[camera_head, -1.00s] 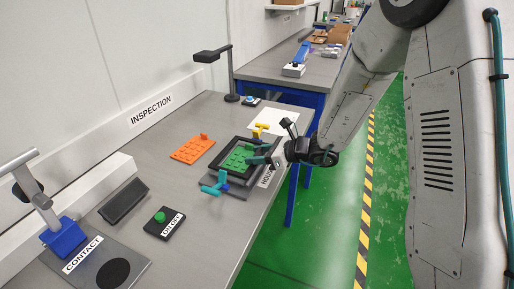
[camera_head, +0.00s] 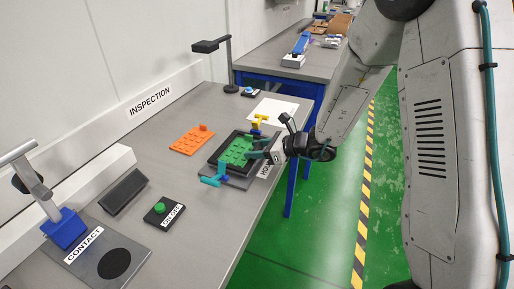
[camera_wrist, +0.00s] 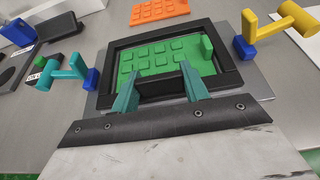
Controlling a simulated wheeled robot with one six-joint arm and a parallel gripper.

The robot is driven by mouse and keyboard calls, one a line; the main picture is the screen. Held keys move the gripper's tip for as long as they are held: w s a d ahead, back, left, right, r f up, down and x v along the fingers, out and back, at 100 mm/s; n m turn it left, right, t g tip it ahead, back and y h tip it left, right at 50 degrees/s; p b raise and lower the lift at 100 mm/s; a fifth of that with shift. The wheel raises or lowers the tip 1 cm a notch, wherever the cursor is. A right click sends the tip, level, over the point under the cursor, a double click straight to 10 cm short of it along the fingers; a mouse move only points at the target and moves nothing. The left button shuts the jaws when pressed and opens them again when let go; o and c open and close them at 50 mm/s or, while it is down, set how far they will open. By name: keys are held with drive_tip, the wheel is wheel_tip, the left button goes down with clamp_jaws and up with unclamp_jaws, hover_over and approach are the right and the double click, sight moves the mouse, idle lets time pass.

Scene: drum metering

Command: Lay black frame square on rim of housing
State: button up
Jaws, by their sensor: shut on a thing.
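The black frame (camera_wrist: 115,66) is a rectangular ring around the green studded plate (camera_wrist: 155,62). In the head view the frame (camera_head: 214,160) lies over the housing station on the bench. My gripper (camera_wrist: 160,88), with teal fingers, is shut on the frame's near bar; it also shows in the head view (camera_head: 258,150). The housing's grey base (camera_wrist: 258,84) shows past the frame's edges. The frame looks roughly square to it, but I cannot tell whether it touches the rim all round. My gripper hides part of the near edge.
A teal clamp (camera_wrist: 65,70) with a blue foot stands left of the frame, and a yellow one (camera_wrist: 290,22) stands right. An orange studded plate (camera_head: 192,139) lies behind. A green-button box (camera_head: 163,212) and the contact stand (camera_head: 65,229) are toward the front left.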

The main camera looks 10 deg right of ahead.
drive_tip(key=shift+f, duration=0.2)
drive_tip(key=o, duration=1.1)
drive_tip(key=shift+c, duration=0.2)
drive_tip(key=shift+v, duration=3.9)
